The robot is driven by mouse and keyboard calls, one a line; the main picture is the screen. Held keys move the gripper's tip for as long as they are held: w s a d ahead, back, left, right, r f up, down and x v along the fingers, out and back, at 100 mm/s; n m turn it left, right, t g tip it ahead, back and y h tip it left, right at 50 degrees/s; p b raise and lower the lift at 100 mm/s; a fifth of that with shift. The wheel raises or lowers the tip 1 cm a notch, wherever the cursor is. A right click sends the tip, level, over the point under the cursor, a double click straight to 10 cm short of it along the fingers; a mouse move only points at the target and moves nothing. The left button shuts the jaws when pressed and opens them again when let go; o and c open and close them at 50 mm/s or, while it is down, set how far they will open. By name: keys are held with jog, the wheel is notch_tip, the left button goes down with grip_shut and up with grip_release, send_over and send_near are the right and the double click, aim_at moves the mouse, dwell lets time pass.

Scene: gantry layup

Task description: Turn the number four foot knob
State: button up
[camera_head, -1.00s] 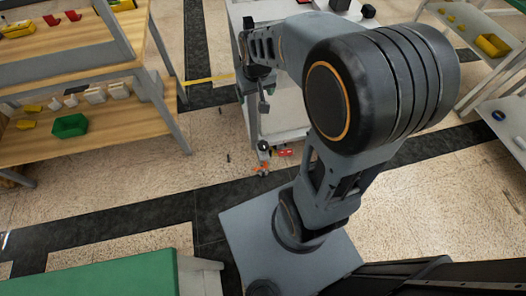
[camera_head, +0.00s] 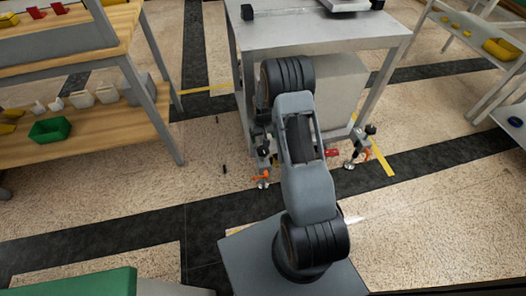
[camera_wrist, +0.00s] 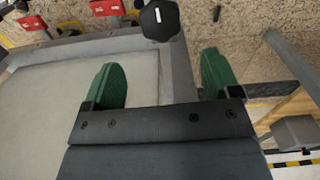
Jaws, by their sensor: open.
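In the wrist view a dark, many-sided knob (camera_wrist: 160,20) with a short white bar mark lies just beyond my gripper (camera_wrist: 161,75). The gripper's two green fingers are open and empty, and the knob is outside their tips. In the head view a metal table (camera_head: 310,38) stands on adjustable feet. A black knob (camera_head: 370,129) tops its right near foot (camera_head: 350,165). The left near foot (camera_head: 263,183) has an orange part beside it. My arm hides my gripper in the head view. I cannot read a number four on any knob.
A wooden shelf unit (camera_head: 85,137) with a green bin (camera_head: 50,129) stands at left. A green-topped bench (camera_head: 85,285) is at lower left. Speckled floor (camera_head: 400,225) is open at lower right.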

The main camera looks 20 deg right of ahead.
aim_at(263, 149)
notch_tip(263, 149, down, 9)
jog(key=shift+f+b, duration=0.15)
jog(key=shift+b, duration=1.1)
jog(key=c, duration=0.9)
jog(key=shift+c, duration=0.2)
jog(key=shift+m, duration=0.3)
jog(key=m, duration=0.4)
jog(key=shift+m, duration=0.3)
jog(key=m, duration=0.5)
jog(key=shift+m, duration=0.4)
